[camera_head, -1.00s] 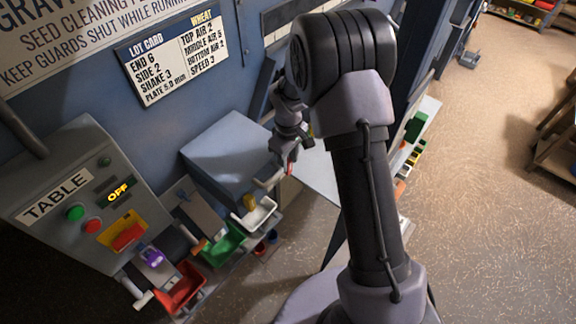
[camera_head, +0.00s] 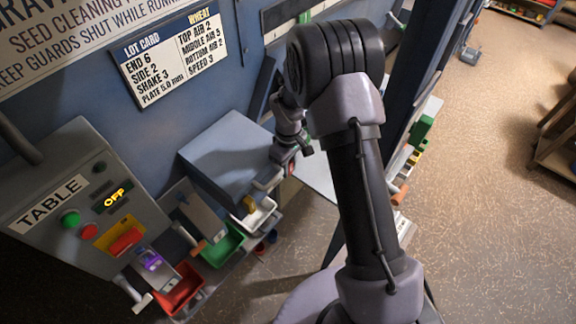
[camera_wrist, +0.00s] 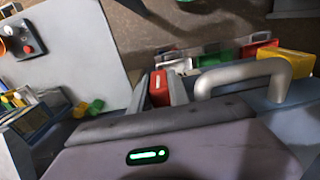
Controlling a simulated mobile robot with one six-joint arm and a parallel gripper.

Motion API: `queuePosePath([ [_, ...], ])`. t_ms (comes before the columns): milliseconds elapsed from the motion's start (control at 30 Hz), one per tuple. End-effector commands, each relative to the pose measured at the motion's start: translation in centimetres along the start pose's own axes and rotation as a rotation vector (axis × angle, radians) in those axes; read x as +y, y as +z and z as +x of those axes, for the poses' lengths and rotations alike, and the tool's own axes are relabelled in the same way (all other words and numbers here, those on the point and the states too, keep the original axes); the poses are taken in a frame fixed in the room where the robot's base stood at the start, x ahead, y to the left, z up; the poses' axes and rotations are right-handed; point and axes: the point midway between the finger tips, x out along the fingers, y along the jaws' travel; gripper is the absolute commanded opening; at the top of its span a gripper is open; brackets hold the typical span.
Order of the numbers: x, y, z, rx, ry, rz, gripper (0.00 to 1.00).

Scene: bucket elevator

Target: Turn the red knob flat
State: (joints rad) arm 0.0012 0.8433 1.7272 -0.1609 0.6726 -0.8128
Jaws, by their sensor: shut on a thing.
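The red knob (camera_wrist: 159,88) carries a white line and sits between the two fingers of my gripper (camera_wrist: 158,90) in the wrist view. The fingers are shut on it, one on each side. In the head view my gripper (camera_head: 287,168) is beside the grey box, and only a small red spot shows at its fingers. The knob's base is hidden behind the gripper and arm.
A bent grey pipe handle (camera_wrist: 245,75) stands close right of my gripper. White, green and red bins (camera_head: 180,291) line the front of the machine. The TABLE control panel (camera_head: 85,195) is at left and its display reads OFF. Open floor lies at right.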

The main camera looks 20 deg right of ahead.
Motion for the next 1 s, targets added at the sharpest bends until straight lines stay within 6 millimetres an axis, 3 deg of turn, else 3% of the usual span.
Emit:
queuePosePath([
  [267,0.34,-0.20,-0.37,0.006,-0.111,0.003,0.00],
  [1000,0.57,-0.16,0.23,0.006,-0.670,-0.001,0.00],
])
